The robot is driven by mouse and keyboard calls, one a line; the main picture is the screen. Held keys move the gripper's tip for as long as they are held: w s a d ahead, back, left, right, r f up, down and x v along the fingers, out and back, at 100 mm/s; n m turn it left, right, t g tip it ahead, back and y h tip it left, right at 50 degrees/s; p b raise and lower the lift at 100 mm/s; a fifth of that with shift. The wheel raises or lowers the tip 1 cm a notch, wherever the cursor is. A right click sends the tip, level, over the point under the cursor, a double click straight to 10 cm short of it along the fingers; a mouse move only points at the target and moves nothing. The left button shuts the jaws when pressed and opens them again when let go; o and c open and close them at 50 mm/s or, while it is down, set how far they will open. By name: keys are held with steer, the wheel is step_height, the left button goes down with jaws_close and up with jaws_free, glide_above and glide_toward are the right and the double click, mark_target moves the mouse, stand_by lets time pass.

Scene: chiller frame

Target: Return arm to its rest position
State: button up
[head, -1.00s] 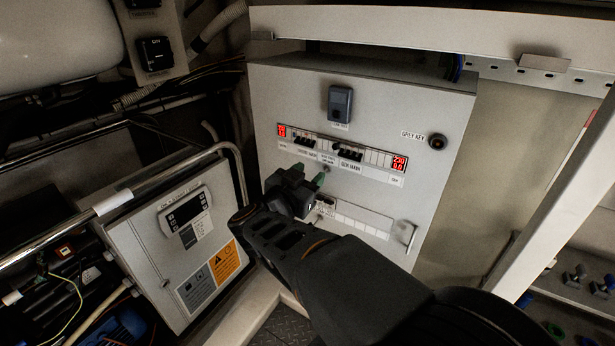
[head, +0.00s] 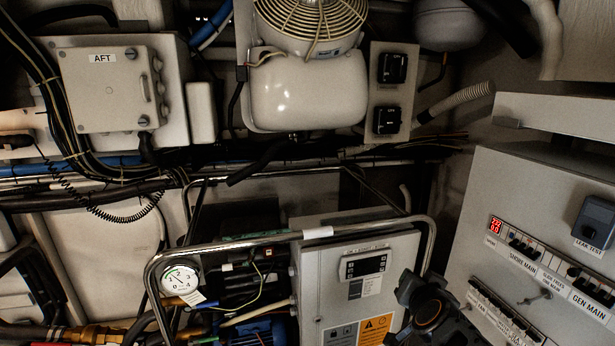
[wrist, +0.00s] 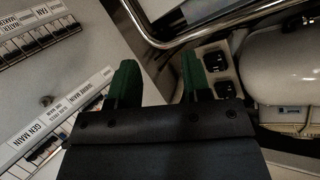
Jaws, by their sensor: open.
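My gripper (wrist: 160,72) shows in the wrist view with its two green fingers apart and nothing between them. In the head view my dark arm is at the lower right, in front of the gap between the control box and the breaker panel; the fingers cannot be made out there. The grey breaker panel (head: 490,190) stands at the right with rows of switches and a red display. It also shows at the left of the wrist view (wrist: 100,45), behind my gripper.
A chrome rail (head: 250,240) runs around the control box (head: 310,285) with its small display. A pressure gauge (head: 181,284) sits at its left. A white tank (head: 310,92) under a fan guard, a box marked AFT (head: 105,95) and cables fill the back wall.

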steer(key=s+a+f+n+g+y, duration=0.1)
steer(key=s+a+f+n+g, duration=0.2)
steer(key=s, duration=0.3)
steer(key=s+a+f+n+g+y, duration=0.2)
steer(key=s+a+f+n+g, duration=0.1)
steer(key=s+a+n+g, duration=0.1)
steer(key=s+g, duration=0.1)
steer(key=s, duration=0.1)
steer(key=shift+s+g, duration=0.3)
steer(key=shift+s, duration=0.05)
